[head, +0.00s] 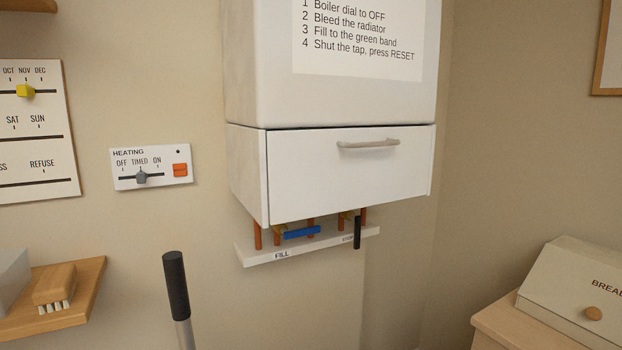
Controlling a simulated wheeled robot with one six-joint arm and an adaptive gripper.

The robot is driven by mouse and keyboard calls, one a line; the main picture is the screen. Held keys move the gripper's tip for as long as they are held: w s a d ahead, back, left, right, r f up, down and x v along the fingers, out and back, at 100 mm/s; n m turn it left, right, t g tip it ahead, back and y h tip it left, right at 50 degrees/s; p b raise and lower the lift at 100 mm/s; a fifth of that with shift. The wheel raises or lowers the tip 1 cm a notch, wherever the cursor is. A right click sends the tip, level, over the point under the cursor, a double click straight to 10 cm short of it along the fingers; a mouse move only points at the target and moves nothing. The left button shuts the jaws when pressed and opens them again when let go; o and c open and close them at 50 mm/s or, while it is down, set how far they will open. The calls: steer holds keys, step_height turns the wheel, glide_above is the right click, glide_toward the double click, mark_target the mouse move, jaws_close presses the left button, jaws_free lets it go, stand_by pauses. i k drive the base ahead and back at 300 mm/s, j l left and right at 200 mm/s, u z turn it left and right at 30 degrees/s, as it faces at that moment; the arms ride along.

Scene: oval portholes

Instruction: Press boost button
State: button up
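A white heating panel (150,168) is fixed to the wall left of the boiler. It reads HEATING, with OFF, TIMED and ON marks over a slot. A grey slider knob (141,177) sits near the middle of the slot, by TIMED. No word BOOST is readable, and I cannot tell whether the button is pressed. My gripper is not in view.
A white boiler (345,165) hangs right of the panel, with pipes and a blue lever (302,232) below. A black-gripped pole (176,287) stands in front. A wooden shelf (85,285) holds a brush at lower left. The wall around the panel is clear.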

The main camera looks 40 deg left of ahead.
mark_target(180, 169)
steer(key=k+j+u, duration=0.15)
steer(key=u, duration=2.1)
